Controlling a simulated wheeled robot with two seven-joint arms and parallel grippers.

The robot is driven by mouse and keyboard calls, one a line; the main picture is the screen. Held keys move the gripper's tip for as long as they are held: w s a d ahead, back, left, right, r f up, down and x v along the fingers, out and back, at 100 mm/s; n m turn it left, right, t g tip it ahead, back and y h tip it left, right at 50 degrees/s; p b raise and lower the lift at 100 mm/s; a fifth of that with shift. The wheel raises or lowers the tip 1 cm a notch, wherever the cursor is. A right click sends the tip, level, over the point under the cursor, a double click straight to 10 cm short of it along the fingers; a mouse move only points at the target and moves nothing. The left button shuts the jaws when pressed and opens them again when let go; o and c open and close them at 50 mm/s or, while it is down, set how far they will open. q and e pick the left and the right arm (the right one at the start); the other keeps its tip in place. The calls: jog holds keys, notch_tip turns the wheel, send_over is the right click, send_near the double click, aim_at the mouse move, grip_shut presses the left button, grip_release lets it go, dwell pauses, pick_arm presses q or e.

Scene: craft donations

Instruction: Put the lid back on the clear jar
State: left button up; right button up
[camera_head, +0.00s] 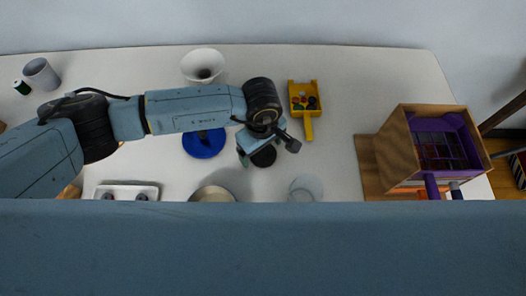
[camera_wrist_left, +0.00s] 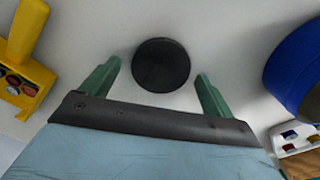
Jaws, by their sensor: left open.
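A flat black round lid (camera_head: 264,157) lies on the white table, partly under my left gripper (camera_head: 268,149) in the head view. In the left wrist view the black lid (camera_wrist_left: 161,65) shows whole, between the two green fingertips of my left gripper (camera_wrist_left: 158,72). The fingers are apart and hold nothing; I cannot tell how high they are above the table. The clear jar (camera_head: 306,187) stands right of and nearer than the lid, its lower part cut off by a blue band. My right gripper is not in view.
A yellow scoop (camera_head: 304,97) with buttons lies behind and right. A blue round thing (camera_head: 203,144) is left of the lid. A white cone-shaped bowl (camera_head: 203,64), a pale tray (camera_head: 127,188) and a round tan thing (camera_head: 212,194) stand around. A wooden box (camera_head: 392,155) is right.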

aim_at(262, 152)
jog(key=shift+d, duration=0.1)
pick_arm(q)
jog(key=c, duration=1)
notch_tip(262, 152, up, 10)
jog(key=shift+p, duration=0.4)
jog(key=shift+c, duration=0.2)
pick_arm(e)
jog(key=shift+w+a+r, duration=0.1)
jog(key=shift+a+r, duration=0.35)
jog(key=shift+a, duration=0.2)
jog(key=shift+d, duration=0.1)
